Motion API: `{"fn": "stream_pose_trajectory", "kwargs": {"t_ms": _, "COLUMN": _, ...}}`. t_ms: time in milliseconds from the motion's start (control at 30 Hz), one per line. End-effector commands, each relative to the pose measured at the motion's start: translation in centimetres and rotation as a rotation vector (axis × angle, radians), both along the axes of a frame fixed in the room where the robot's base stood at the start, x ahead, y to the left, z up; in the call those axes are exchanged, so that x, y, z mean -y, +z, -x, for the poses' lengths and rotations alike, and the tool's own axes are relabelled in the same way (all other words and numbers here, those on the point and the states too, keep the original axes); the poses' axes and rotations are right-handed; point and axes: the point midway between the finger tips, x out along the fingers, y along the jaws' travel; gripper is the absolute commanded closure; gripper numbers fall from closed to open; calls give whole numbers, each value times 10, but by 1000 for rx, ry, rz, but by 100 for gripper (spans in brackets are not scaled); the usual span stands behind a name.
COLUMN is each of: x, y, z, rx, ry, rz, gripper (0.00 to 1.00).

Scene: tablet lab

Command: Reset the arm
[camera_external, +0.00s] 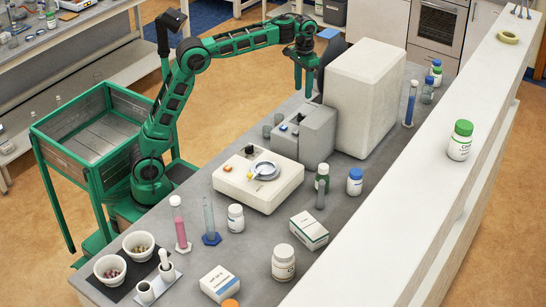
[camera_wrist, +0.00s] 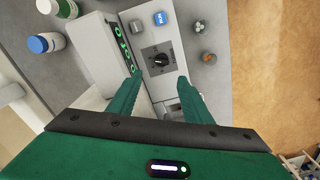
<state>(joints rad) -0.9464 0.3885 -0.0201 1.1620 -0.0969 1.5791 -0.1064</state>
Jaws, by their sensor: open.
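My arm is green and black and reaches from its base at the left out over the grey bench. My gripper (camera_external: 305,85) points down above the small grey machine (camera_external: 312,135), next to the tall white box (camera_external: 368,90). In the wrist view the two green fingers of my gripper (camera_wrist: 158,98) are apart with nothing between them. Beyond the fingertips, the machine's top shows a black dial (camera_wrist: 161,60), a blue button (camera_wrist: 161,18) and a grey button (camera_wrist: 136,26).
A white scale (camera_external: 235,183) with a dish stands nearer on the bench. Around it are a pink cylinder (camera_external: 180,225), a blue-based cylinder (camera_external: 210,220), white jars (camera_external: 283,262) and cartons (camera_external: 309,231). A raised white ledge (camera_external: 440,200) runs along the right. Two white bowls (camera_external: 137,245) sit at the front left.

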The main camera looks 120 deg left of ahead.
Motion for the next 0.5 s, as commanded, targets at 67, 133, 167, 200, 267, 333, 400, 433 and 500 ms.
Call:
{"fn": "stream_pose_trajectory", "kwargs": {"t_ms": 67, "x": 0, "y": 1, "z": 0, "rx": 0, "ry": 0, "rz": 1, "gripper": 55}}
{"fn": "stream_pose_trajectory", "kwargs": {"t_ms": 133, "x": 0, "y": 1, "z": 0, "rx": 0, "ry": 0, "rz": 1, "gripper": 55}}
{"fn": "stream_pose_trajectory", "kwargs": {"t_ms": 167, "x": 0, "y": 1, "z": 0, "rx": 0, "ry": 0, "rz": 1, "gripper": 55}}
{"fn": "stream_pose_trajectory", "kwargs": {"t_ms": 200, "x": 0, "y": 1, "z": 0, "rx": 0, "ry": 0, "rz": 1, "gripper": 55}}
{"fn": "stream_pose_trajectory", "kwargs": {"t_ms": 267, "x": 0, "y": 1, "z": 0, "rx": 0, "ry": 0, "rz": 1, "gripper": 55}}
{"fn": "stream_pose_trajectory", "kwargs": {"t_ms": 333, "x": 0, "y": 1, "z": 0, "rx": 0, "ry": 0, "rz": 0, "gripper": 55}}
{"fn": "stream_pose_trajectory", "kwargs": {"t_ms": 400, "x": 0, "y": 0, "z": 0, "rx": 0, "ry": 0, "rz": 0, "gripper": 55}}
{"fn": "stream_pose_trajectory", "kwargs": {"t_ms": 433, "x": 0, "y": 0, "z": 0, "rx": 0, "ry": -1, "rz": 0, "gripper": 55}}
{"fn": "stream_pose_trajectory", "kwargs": {"t_ms": 500, "x": 5, "y": 1, "z": -3, "rx": 0, "ry": -12, "rz": 0, "gripper": 55}}
